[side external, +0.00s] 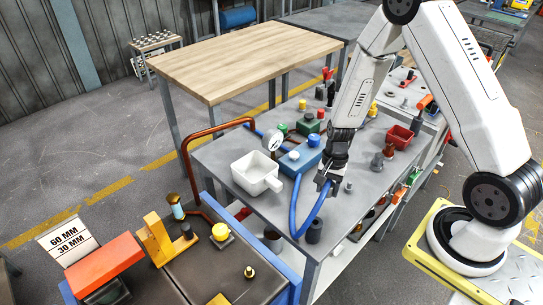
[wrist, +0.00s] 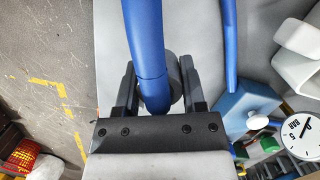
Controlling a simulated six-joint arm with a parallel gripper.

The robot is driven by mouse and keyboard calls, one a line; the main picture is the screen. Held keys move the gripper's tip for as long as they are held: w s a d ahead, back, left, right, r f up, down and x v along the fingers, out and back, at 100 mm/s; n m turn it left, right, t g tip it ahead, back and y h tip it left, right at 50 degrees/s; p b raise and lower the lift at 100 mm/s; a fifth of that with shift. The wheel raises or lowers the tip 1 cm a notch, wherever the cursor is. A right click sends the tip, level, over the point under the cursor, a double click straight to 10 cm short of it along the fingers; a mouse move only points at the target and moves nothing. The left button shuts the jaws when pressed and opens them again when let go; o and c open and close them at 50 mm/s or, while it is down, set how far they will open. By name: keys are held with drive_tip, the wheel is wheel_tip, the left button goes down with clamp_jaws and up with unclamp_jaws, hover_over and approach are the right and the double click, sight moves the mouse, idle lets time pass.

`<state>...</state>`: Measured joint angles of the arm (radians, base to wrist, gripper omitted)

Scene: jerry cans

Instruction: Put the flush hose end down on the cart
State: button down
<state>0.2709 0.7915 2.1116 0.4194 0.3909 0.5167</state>
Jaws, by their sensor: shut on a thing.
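The blue flush hose (side external: 309,217) runs from my gripper (side external: 327,178) down in a loop near the cart's front edge and back up toward the blue box (side external: 300,158). My gripper points down over the grey cart top (side external: 364,187) and is shut on the hose near its end. In the wrist view the hose (wrist: 146,45) passes between the two dark fingers (wrist: 158,75), with a grey round piece partly hidden behind it. The exact hose tip is hidden, and I cannot tell whether it touches the cart.
A dark bench (side external: 200,264) with yellow parts adjoins at front left. A wooden table (side external: 240,58) stands behind.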

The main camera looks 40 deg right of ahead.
sight(325, 211)
drive_tip(key=shift+s+d, duration=0.15)
drive_tip(key=shift+d, duration=0.2)
drive_tip(key=shift+f, duration=0.2)
drive_tip(key=shift+f, duration=2.8)
drive_tip(key=shift+f, duration=0.75)
drive_tip(key=shift+c, duration=0.5)
unclamp_jaws()
drive_tip(key=shift+r, duration=0.1)
wheel_tip(325, 211, up, 8)
drive_tip(key=d, duration=0.1)
drive_tip(key=shift+w+d+f, duration=0.2)
drive_tip(key=shift+w+f, duration=0.05)
drive_tip(key=shift+w, duration=0.05)
drive_tip(key=shift+r, duration=0.1)
